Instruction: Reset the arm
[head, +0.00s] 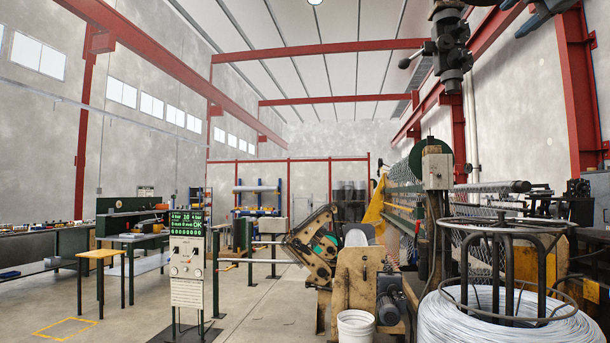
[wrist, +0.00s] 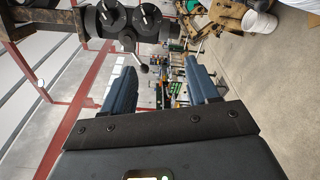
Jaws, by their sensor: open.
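My gripper (wrist: 158,66) shows in the wrist view with its two blue fingers wide apart and nothing between them. The wrist view is turned on its side, with the hall's floor to the right. In the head view a blue part of my gripper (head: 542,17) shows high at the top right, cut off by the frame edge. It is above the wire coil (head: 500,322) and well clear of it.
A dark cylindrical fitting with a lever (head: 452,50) hangs near my gripper; similar dark cylinders (wrist: 110,20) show close by in the wrist view. The floor at left centre is open.

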